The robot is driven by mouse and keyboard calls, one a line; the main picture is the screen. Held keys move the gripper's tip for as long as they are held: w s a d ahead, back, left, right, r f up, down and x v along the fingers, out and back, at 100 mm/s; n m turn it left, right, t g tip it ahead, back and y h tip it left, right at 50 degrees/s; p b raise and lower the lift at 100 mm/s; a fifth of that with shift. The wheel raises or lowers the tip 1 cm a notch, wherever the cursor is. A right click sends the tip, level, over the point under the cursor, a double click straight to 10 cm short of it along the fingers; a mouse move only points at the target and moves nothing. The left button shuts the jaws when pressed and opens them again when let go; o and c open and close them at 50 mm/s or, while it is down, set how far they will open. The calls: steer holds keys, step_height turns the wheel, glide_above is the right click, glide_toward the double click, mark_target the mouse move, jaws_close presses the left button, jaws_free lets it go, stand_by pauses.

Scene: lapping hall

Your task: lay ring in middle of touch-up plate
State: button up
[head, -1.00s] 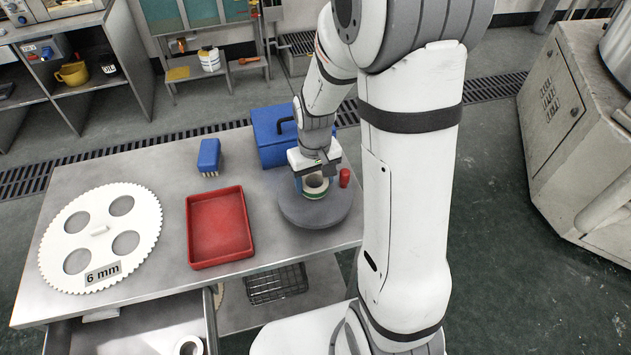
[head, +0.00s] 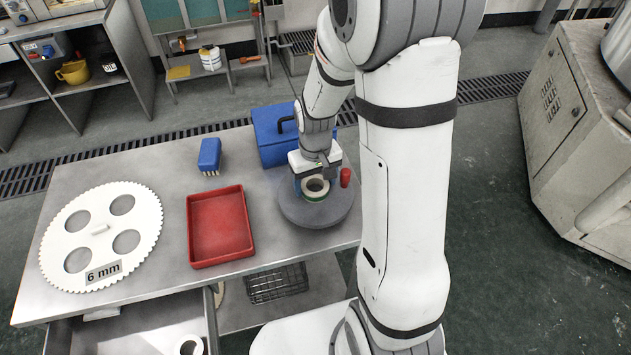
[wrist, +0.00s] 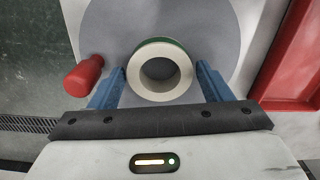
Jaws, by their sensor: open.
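The ring (wrist: 134,80) is cream-coloured with a green band around its side. It lies flat on the grey round touch-up plate (wrist: 215,25), close to its middle. In the head view the ring (head: 315,187) also sits on the plate (head: 320,215), partly hidden by my gripper (head: 314,178). In the wrist view my gripper (wrist: 160,88) is open, with one blue finger on each side of the ring. Small gaps show between the fingers and the ring.
A red knob-like piece (wrist: 84,76) stands at the plate's edge. A red tray (head: 220,228) lies to the left, a blue box (head: 272,135) behind, and a blue brush (head: 209,156) farther left. A white toothed disc (head: 100,235) lies at the table's left.

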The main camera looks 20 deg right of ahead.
step_height(320, 180, up, 11)
steer(key=s+r+t, duration=0.1)
steer(key=s+r, duration=0.2)
steer(key=s, duration=0.4)
steer(key=s+r+m+t, duration=0.1)
steer(key=s+r, duration=0.2)
steer(key=s, duration=0.4)
steer(key=shift+s+r+m+t, duration=0.15)
steer(key=shift+r+m+t, duration=0.15)
steer(key=shift+r+t, duration=0.1)
